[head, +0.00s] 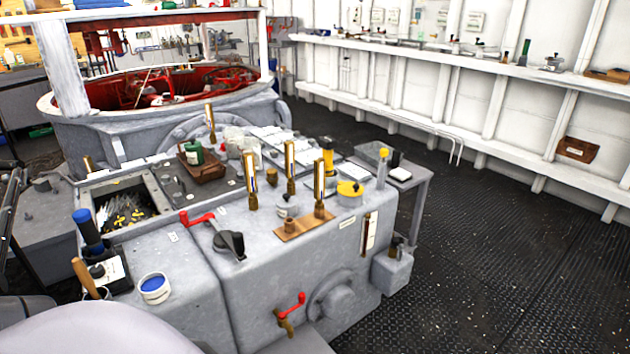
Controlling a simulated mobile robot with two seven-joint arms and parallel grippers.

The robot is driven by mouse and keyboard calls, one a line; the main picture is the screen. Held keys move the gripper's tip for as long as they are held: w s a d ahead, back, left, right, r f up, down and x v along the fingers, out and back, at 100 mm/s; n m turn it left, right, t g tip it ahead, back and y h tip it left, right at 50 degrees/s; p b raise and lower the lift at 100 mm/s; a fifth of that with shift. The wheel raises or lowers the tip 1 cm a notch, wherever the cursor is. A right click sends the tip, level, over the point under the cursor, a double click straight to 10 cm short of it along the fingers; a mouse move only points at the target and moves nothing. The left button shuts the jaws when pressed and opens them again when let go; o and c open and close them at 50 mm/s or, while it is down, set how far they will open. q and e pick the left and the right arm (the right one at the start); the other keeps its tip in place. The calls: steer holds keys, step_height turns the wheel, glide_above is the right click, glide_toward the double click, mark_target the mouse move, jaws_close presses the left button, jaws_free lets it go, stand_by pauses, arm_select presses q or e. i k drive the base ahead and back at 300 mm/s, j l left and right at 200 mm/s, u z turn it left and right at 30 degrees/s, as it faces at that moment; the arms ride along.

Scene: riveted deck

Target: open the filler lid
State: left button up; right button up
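The grey machine (290,262) stands in the middle of the head view, with levers and fittings on its top. A round yellow lid (350,188) sits on a short neck near the right end of its top and looks closed; it may be the filler lid, but I cannot tell for sure. Neither gripper shows in this view.
Several upright brass levers (290,168) stand close to the yellow lid. A blue-rimmed tub (154,288) and an open bin (124,208) are at left. The dark riveted floor (480,250) at right is clear.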

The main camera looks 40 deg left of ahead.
mark_target(348, 189)
steer(key=i+u, duration=0.15)
steer(key=u, duration=0.25)
steer(key=i+l+u, duration=0.1)
steer(key=u, duration=0.25)
steer(key=i+l+u, duration=0.1)
steer(key=u, duration=0.3)
steer(key=i+l+u, duration=0.2)
steer(key=u, duration=0.3)
steer(key=i+l+u, duration=0.25)
steer(key=u, duration=0.2)
steer(key=i+l+u, duration=0.35)
steer(key=k, duration=0.1)
